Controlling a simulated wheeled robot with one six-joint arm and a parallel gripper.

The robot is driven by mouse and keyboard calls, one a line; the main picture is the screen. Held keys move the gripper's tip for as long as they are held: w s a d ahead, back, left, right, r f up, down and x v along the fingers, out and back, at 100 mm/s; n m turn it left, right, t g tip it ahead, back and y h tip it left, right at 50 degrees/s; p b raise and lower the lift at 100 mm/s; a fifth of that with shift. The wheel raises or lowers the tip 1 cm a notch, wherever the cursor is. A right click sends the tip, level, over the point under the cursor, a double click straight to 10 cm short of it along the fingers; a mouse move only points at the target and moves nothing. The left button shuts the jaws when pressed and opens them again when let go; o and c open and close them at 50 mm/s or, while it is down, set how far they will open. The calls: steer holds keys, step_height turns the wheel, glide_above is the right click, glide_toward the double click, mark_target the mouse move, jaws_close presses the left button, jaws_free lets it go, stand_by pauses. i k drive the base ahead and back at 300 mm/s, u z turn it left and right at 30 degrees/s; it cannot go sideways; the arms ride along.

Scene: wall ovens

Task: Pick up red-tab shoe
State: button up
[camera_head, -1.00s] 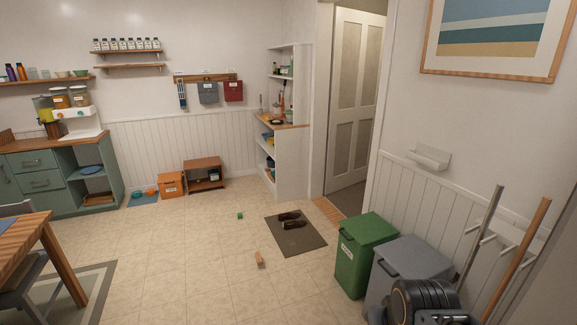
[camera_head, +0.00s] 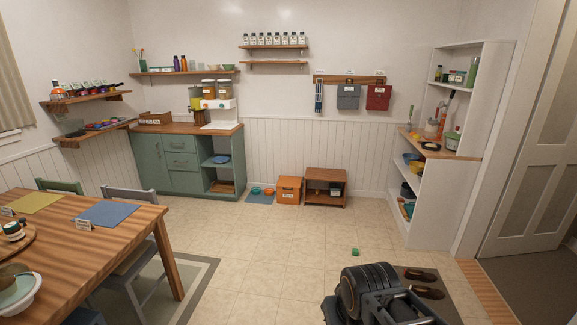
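A pair of dark brown shoes lies on the grey floor mat (camera_head: 446,301) at the lower right. The far shoe (camera_head: 422,275) and the near shoe (camera_head: 428,291) both show beyond my arm. I cannot make out a red tab on either one. My dark arm fills the bottom of the view and covers the left part of the mat. Its fingertips cannot be made out, so I cannot tell whether it is open or shut.
A small green block (camera_head: 355,252) lies on the tiles near the mat. A wooden table (camera_head: 120,240) with chairs stands at the left.

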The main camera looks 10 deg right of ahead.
mark_target(412, 274)
steer(key=u, duration=0.1)
steer(key=i, duration=2.35)
steer(key=z, duration=0.7)
steer(key=i, duration=1.3)
steer(key=z, duration=1.8)
steer(key=i, duration=0.9)
steer(key=z, duration=0.6)
